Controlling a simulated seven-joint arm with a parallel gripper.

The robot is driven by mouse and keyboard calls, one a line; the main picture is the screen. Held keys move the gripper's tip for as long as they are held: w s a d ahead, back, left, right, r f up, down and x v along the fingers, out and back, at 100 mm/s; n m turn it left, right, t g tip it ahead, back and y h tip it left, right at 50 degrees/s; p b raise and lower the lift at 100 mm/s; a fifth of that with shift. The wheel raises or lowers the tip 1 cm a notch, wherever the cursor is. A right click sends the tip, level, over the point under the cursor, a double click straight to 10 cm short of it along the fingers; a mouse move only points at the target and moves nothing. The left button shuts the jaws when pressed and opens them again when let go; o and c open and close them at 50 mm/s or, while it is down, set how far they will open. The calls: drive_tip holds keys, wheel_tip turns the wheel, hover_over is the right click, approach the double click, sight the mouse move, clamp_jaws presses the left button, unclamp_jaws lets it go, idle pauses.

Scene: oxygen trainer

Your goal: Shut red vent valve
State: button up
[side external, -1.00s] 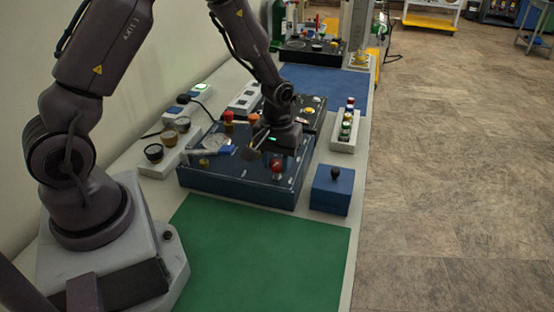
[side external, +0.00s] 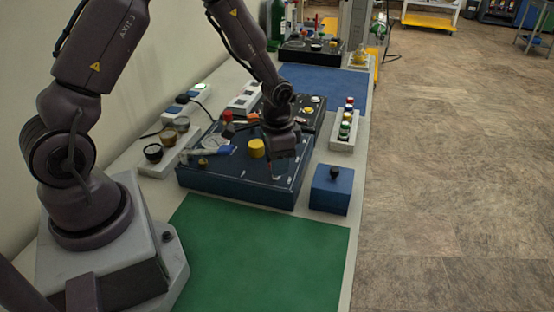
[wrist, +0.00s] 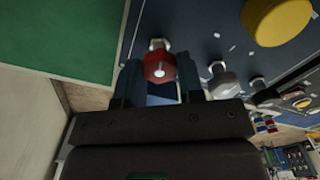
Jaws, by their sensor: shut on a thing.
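The red vent valve (wrist: 160,68) is a small red knob on a pale metal stem, on top of the dark blue panel box (side external: 225,185). In the wrist view it sits between the two fingers of my gripper (wrist: 160,82), which is shut on it. In the side view my gripper (side external: 280,165) reaches down to the near right part of the panel, and its fingers largely hide the red valve. A yellow knob (side external: 256,148) stands on the panel to the left of my gripper; it also shows in the wrist view (wrist: 277,20).
A small blue box with a black knob (side external: 331,190) stands close right of the panel. A pale rack with several coloured caps (side external: 342,143) is behind it. Gauges on a pale block (side external: 160,165) are to the left. The green mat (side external: 262,255) in front is clear.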

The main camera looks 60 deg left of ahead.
drive_tip(key=shift+r+m, duration=0.1)
drive_tip(key=shift+m, duration=1.5)
drive_tip(key=o, duration=0.9)
wheel_tip(320, 180, up, 13)
drive_tip(key=shift+f, duration=0.1)
drive_tip(key=s+d+r+n+t, duration=0.2)
drive_tip(key=s+r, duration=0.2)
drive_tip(key=s, duration=0.1)
drive_tip(key=s+d+r+n+t, duration=0.1)
drive_tip(key=s+d+r+n, duration=0.1)
drive_tip(key=s+r, duration=0.3)
drive_tip(key=s+d+r+n+t, duration=0.1)
drive_tip(key=s+d+r+t, duration=0.1)
drive_tip(key=s+r, duration=0.2)
drive_tip(key=shift+s+r+n+t, duration=0.15)
drive_tip(key=shift+s+n, duration=0.05)
drive_tip(key=shift+s, duration=0.55)
drive_tip(key=shift+s+r+n+t, duration=0.1)
drive_tip(key=shift+s+n+t, duration=0.1)
drive_tip(key=shift+s, duration=0.5)
